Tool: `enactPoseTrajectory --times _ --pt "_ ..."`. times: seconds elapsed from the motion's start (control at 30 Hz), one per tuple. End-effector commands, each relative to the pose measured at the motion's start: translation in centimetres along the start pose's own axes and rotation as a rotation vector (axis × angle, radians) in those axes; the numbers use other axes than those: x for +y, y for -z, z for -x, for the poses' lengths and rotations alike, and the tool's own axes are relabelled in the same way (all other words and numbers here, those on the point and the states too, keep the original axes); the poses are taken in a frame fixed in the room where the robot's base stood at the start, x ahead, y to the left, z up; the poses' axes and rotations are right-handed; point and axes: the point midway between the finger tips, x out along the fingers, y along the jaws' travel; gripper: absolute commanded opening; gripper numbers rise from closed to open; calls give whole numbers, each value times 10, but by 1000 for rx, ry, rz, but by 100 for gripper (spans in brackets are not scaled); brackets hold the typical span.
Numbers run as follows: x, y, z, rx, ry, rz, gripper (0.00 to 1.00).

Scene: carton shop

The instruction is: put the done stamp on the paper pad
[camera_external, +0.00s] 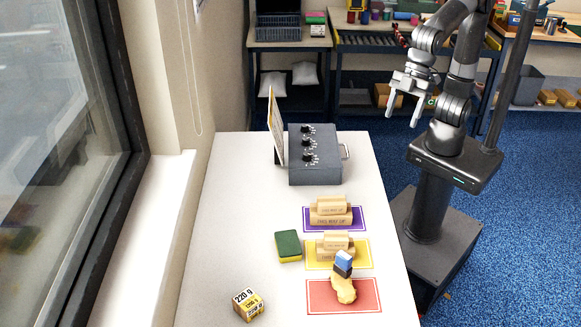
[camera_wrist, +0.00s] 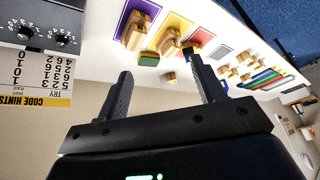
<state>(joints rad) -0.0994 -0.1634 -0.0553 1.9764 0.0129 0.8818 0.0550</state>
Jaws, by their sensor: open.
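My gripper (camera_external: 403,113) is open and empty, held up beyond the table's right edge, well away from the stamps. Its two dark fingers (camera_wrist: 165,90) stand apart in the wrist view. A wooden block stamp (camera_external: 331,211) sits on a purple mat (camera_external: 308,224) and another (camera_external: 335,247) on a yellow mat (camera_external: 363,252). I cannot tell which is the done stamp. A grey square (camera_wrist: 220,52) beyond the red mat in the wrist view may be the paper pad.
A grey box with knobs (camera_external: 315,172) and an upright card (camera_external: 276,125) stand at the table's far end. A green-yellow sponge (camera_external: 289,245) and a 220 g box (camera_external: 248,304) lie left of the mats. Several small wooden pieces (camera_wrist: 235,72) show in the wrist view.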

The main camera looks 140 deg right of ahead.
Motion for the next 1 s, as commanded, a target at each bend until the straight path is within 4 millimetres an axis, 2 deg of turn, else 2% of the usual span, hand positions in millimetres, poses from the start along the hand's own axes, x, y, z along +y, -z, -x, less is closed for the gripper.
enactPoseTrajectory --times 0.03,0.2,0.4,0.5,0.6,0.7,1.0 --pt "4 -19 11 7 -1 0 63" --pt "12 -83 35 21 -6 7 63" --pt "20 -156 46 37 -20 18 63" --pt "22 -186 46 42 -27 22 63" --pt "24 -206 45 46 -33 25 63" --pt "25 -216 43 48 -36 27 63" --pt "25 -220 42 46 -37 28 63"
